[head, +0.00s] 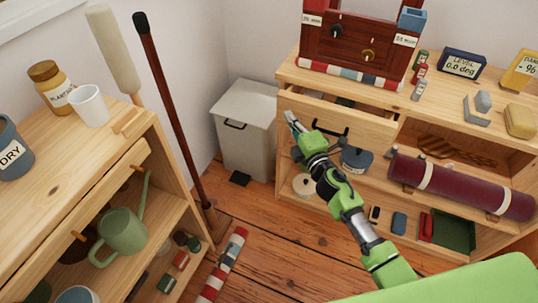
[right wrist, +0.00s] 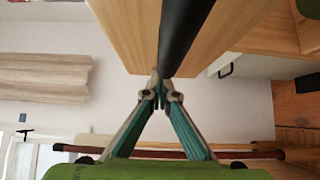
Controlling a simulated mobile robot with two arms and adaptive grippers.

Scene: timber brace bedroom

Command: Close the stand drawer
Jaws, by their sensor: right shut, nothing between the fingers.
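The wooden stand (head: 290,77) is on the right in the head view. Its top drawer (head: 372,127) is pulled partly out, with a gap showing its inside behind the front panel. The drawer has a black bar handle (head: 335,128). My right gripper (head: 290,117) is shut and empty at the left end of the drawer front, left of the handle in the picture. My left gripper is not in view.
A white bin (head: 245,135) stands left of the stand. A shelf unit (head: 130,150) with a watering can (head: 122,235) is at the left, with a dark-handled pole (head: 175,110) leaning beside it. A maroon roll (head: 455,187) lies on the stand's shelf. Some floor between is clear.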

